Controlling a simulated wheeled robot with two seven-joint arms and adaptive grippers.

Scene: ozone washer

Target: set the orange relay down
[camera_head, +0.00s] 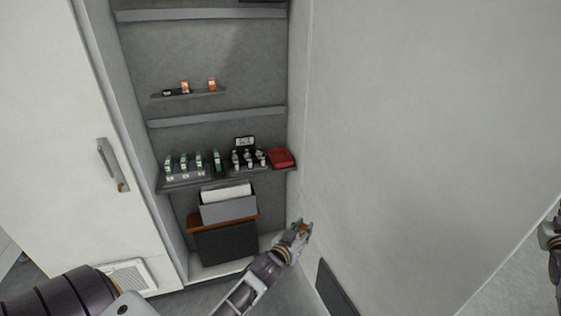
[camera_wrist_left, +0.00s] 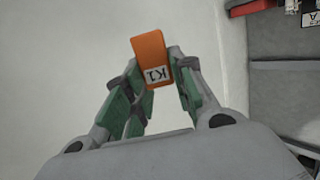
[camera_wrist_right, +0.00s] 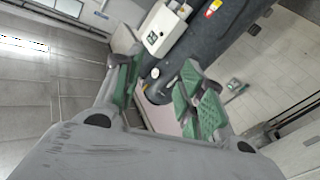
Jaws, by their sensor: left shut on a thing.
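My left gripper (camera_head: 303,230) is shut on the orange relay (camera_wrist_left: 151,58), which carries a white "K1" label. In the left wrist view the relay stands out between the green finger pads (camera_wrist_left: 152,92). In the head view they are in front of the pale wall right of the open cabinet, low down and apart from its shelves. My right gripper (camera_wrist_right: 158,88) is open in the right wrist view, with nothing between its fingers. Two small orange pieces (camera_head: 185,86) (camera_head: 211,84) are on the narrow upper rail (camera_head: 188,95) in the cabinet.
The cabinet's middle shelf (camera_head: 185,186) holds several green-topped modules (camera_head: 184,164), several grey-white pieces (camera_head: 248,158) and a red item (camera_head: 282,158). Below are a grey bin (camera_head: 229,209) and a dark box (camera_head: 226,242). A white door with a handle (camera_head: 113,164) is left.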

